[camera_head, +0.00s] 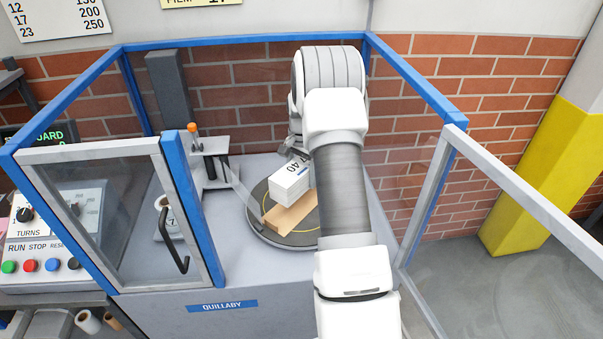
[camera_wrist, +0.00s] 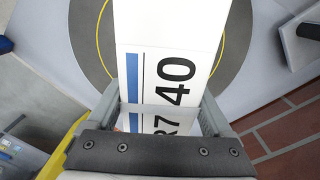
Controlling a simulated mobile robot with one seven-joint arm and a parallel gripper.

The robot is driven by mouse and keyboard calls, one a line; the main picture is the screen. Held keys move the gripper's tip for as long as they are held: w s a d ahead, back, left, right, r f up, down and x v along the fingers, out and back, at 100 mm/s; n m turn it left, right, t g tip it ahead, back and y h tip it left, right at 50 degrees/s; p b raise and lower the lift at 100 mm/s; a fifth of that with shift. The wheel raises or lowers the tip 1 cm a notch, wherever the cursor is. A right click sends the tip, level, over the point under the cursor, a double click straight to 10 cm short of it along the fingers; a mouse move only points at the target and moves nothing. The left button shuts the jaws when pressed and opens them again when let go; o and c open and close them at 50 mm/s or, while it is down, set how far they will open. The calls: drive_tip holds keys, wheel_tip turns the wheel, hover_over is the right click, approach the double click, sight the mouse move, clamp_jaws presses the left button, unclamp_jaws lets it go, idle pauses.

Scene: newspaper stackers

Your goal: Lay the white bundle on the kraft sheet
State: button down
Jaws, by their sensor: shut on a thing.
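The white bundle (camera_head: 290,181) is a white block with black print and a blue stripe; in the wrist view (camera_wrist: 170,28) it fills the space between the fingers. My gripper (camera_wrist: 168,112) is shut on it, a finger on each side. In the head view my arm hides most of the gripper. The kraft sheet (camera_head: 291,218) lies tan and flat on the round turntable (camera_head: 254,223), partly under the bundle in the picture. I cannot tell whether the bundle touches it. The wrist view does not show the sheet, as the bundle covers that area.
A blue-framed enclosure (camera_head: 190,190) with clear panels surrounds the turntable, its front-left door panel showing a black handle (camera_head: 176,240). A grey post bracket with an orange top (camera_head: 193,128) stands left of the turntable. A control panel (camera_head: 40,235) is at far left, a yellow pillar base (camera_head: 540,180) at right.

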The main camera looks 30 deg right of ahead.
sight(302, 201)
drive_tip(key=shift+w+f+b, duration=0.1)
drive_tip(key=shift+f+b, duration=1.6)
drive_tip(key=shift+f, duration=1.2)
drive_tip(key=shift+f+b, duration=0.4)
drive_tip(key=shift+f, duration=0.2)
drive_tip(key=shift+c, duration=0.5)
unclamp_jaws()
drive_tip(key=shift+o, duration=0.5)
drive_tip(key=shift+f, duration=0.1)
wheel_tip(302, 201, up, 18)
drive_tip(key=shift+f+p, duration=0.1)
drive_tip(key=shift+p, duration=0.45)
